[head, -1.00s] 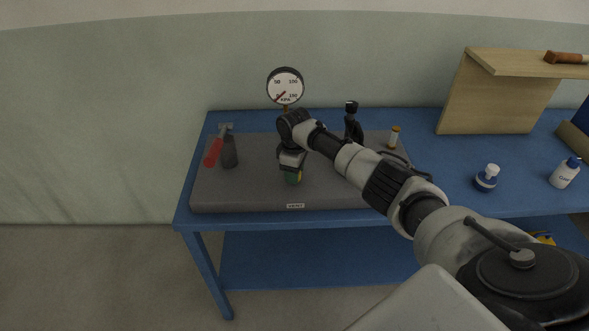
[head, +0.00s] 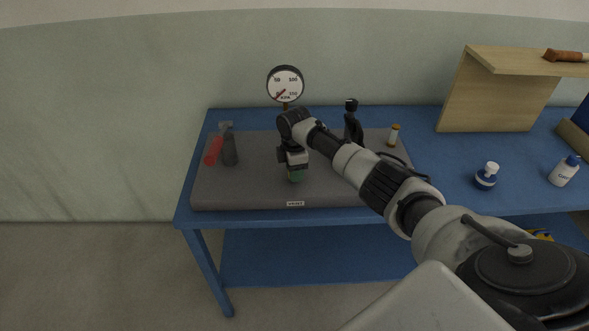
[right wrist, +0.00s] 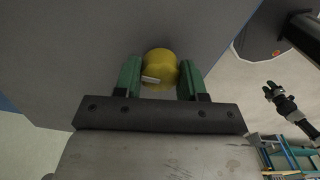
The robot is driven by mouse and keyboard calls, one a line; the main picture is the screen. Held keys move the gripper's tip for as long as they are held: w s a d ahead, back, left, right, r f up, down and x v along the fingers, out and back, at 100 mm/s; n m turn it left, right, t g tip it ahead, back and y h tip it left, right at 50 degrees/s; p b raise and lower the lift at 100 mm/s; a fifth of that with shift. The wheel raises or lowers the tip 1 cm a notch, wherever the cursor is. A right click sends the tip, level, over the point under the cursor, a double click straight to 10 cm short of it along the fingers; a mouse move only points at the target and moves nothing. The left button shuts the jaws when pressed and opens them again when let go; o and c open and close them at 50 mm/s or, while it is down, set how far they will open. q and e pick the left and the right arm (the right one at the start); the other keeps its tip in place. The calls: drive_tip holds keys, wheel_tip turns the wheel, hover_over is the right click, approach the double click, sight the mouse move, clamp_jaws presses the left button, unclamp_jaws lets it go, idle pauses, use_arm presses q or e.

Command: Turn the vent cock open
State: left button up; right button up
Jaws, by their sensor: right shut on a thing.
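The vent cock (right wrist: 161,68) shows in the right wrist view as a rounded yellow body with a small pale bar on its near side. My right gripper (right wrist: 160,80) has its green fingers on either side of it and is shut on it. In the head view the right gripper (head: 296,175) is low over the grey panel (head: 245,190), above a small white label (head: 295,204) at the panel's front edge. There the gripper hides the cock. My left gripper is not in the head view.
A pressure gauge (head: 285,84) stands behind the arm. A red handle (head: 213,150) and a dark cylinder (head: 229,150) are at the panel's left, and a black fitting (head: 352,122) at its back right. Bottles (head: 486,176) stand on the blue table (head: 440,170) to the right.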

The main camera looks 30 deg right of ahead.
drive_tip(key=shift+w+r, duration=0.1)
drive_tip(key=o, duration=0.9)
wheel_tip(320, 180, up, 11)
drive_tip(key=b, duration=0.1)
drive_tip(key=shift+a+f, duration=0.1)
drive_tip(key=shift+f, duration=0.15)
idle(0.3)
